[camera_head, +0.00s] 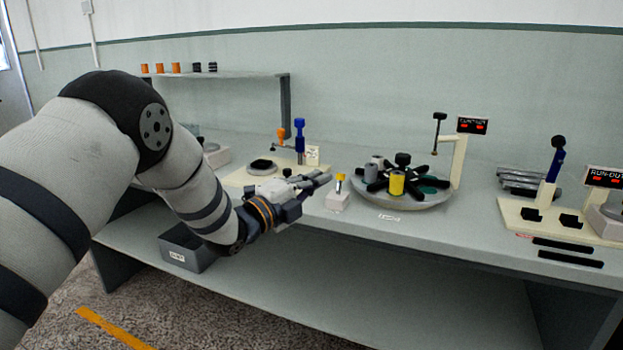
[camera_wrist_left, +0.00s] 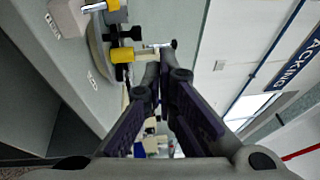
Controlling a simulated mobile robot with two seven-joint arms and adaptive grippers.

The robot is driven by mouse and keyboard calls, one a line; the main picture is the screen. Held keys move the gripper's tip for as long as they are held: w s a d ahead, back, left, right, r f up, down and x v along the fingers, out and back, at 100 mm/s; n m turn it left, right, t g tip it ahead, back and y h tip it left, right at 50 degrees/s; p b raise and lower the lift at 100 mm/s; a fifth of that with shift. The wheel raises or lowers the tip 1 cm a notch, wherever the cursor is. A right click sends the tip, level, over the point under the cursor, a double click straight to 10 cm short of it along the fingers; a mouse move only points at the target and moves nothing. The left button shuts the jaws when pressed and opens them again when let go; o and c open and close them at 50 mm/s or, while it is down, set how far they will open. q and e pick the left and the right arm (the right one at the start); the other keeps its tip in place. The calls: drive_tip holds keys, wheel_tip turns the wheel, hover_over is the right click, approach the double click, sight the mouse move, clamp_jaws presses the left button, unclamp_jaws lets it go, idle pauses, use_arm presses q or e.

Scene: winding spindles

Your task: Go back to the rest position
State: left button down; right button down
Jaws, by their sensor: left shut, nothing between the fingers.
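My left gripper (camera_head: 318,181) reaches in from the left over the front part of the bench, pointing right. It is shut with nothing between its fingers. In the left wrist view my left gripper (camera_wrist_left: 165,75) has its fingertips together, with the turntable parts beyond them. A small white block with a yellow-topped pin (camera_head: 338,195) stands just right of the fingertips, apart from them as far as I can tell. My right gripper does not show in either view.
The bench (camera_head: 420,238) carries a round turntable (camera_head: 400,198) with a yellow spindle (camera_head: 397,183). A fixture plate (camera_head: 507,211) stands at right. A shelf (camera_head: 245,74) holds orange and black parts behind my arm. A grey bin (camera_head: 187,250) sits on the lower shelf.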

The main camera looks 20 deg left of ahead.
use_arm(q)
drive_tip(key=shift+s+a, duration=0.2)
drive_tip(key=shift+s, duration=0.25)
drive_tip(key=s+f+n+g+y, duration=0.2)
drive_tip(key=s+f+n+g, duration=0.15)
drive_tip(key=s+f, duration=0.45)
drive_tip(key=s+a+f+n+g+y, duration=0.15)
drive_tip(key=s+f+n, duration=0.35)
drive_tip(key=f, duration=0.7)
drive_tip(key=s+f+n+g+y, duration=0.2)
drive_tip(key=s+f+n+g, duration=0.15)
drive_tip(key=s+f, duration=0.45)
drive_tip(key=s+f+n+g+y, duration=0.1)
drive_tip(key=s+f+n+g, duration=0.35)
drive_tip(key=s+f, duration=0.6)
drive_tip(key=s+r+n+g+y, duration=0.1)
drive_tip(key=s+n+g, duration=0.6)
drive_tip(key=s, duration=1.8)
drive_tip(key=shift+s+a+r, duration=0.2)
drive_tip(key=shift+a+r, duration=0.2)
drive_tip(key=shift+a, duration=0.05)
